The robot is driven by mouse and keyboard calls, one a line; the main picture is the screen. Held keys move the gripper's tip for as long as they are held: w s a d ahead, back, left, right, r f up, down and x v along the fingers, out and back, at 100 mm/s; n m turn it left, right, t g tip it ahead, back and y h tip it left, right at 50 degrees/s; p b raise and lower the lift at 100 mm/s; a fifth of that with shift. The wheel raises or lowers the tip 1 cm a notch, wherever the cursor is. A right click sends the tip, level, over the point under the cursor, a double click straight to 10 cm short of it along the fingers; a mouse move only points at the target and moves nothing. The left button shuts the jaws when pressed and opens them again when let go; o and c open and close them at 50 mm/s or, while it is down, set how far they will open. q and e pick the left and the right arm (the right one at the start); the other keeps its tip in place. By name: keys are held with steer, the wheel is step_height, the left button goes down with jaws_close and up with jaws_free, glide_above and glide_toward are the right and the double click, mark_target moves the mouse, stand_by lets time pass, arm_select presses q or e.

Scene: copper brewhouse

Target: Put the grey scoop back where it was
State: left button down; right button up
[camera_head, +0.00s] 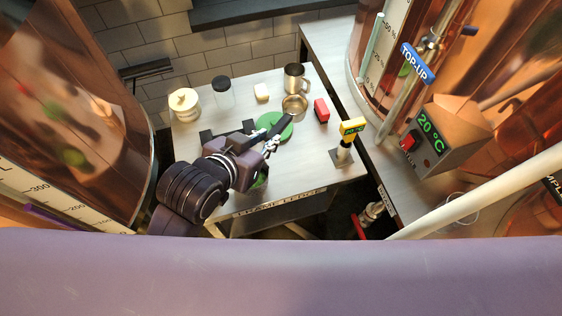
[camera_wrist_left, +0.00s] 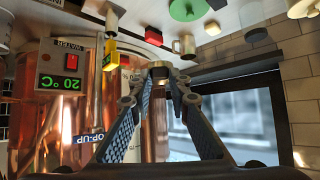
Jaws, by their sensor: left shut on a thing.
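My left gripper (camera_head: 286,121) reaches over the table from the lower left. Its fingers are closed on the grey scoop (camera_head: 294,106), whose round metallic bowl shows just beyond the fingertips, near the steel mug. In the left wrist view the gripper (camera_wrist_left: 169,87) points away from the camera, with the scoop (camera_wrist_left: 160,65) at its tips, seen nearly edge-on. The scoop's handle is mostly hidden by the fingers. I cannot tell whether the scoop touches the table. My right gripper is not in view.
On the table (camera_head: 315,170) are a steel mug (camera_head: 295,77), a red block (camera_head: 321,110), a green disc (camera_head: 282,121), a white block (camera_head: 262,92), a dark-lidded jar (camera_head: 222,91) and a cream pot (camera_head: 184,103). A yellow-topped post (camera_head: 352,128) stands right. Copper vessels flank the table.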

arm_select(q)
step_height(320, 180, down, 19)
steer(key=shift+r, duration=0.15)
steer(key=shift+a, duration=0.1)
steer(key=shift+f, duration=0.55)
steer(key=c, duration=1.8)
jaws_free()
steer(key=shift+r, duration=0.1)
steer(key=v, duration=1.2)
steer(key=shift+r+b, duration=0.4)
steer(key=shift+r, duration=0.1)
